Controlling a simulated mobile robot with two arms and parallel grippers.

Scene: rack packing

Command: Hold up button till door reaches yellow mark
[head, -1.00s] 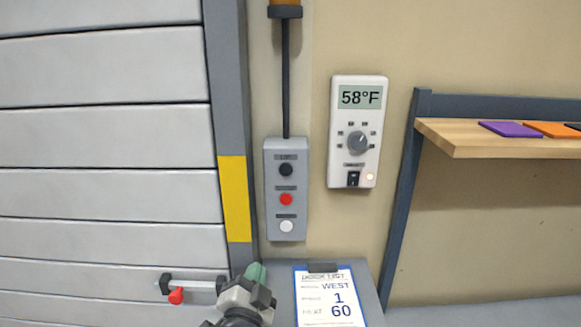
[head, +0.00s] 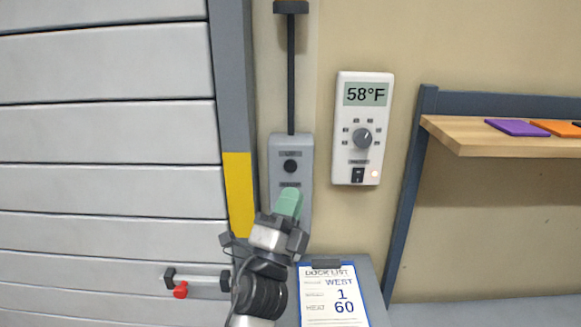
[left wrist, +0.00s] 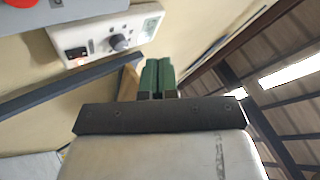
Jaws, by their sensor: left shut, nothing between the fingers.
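The grey button box (head: 306,150) is on the wall right of the door frame. Its black top button (head: 290,166) is visible; the red and white buttons are hidden behind my left gripper in the head view. My left gripper (head: 289,203), with green fingertips, is shut and empty, just below the black button; whether it touches the box cannot be told. In the left wrist view its green fingers (left wrist: 157,77) are together. The grey slatted door (head: 105,130) covers the left side. The yellow mark (head: 239,194) is on the door's grey frame. My right gripper is not in view.
A white thermostat (head: 362,130) reading 58°F is right of the button box. A clipboard (head: 327,264) lies below. A wooden shelf (head: 455,136) with coloured cards is at right. A door handle with a red knob (head: 181,290) is at lower left.

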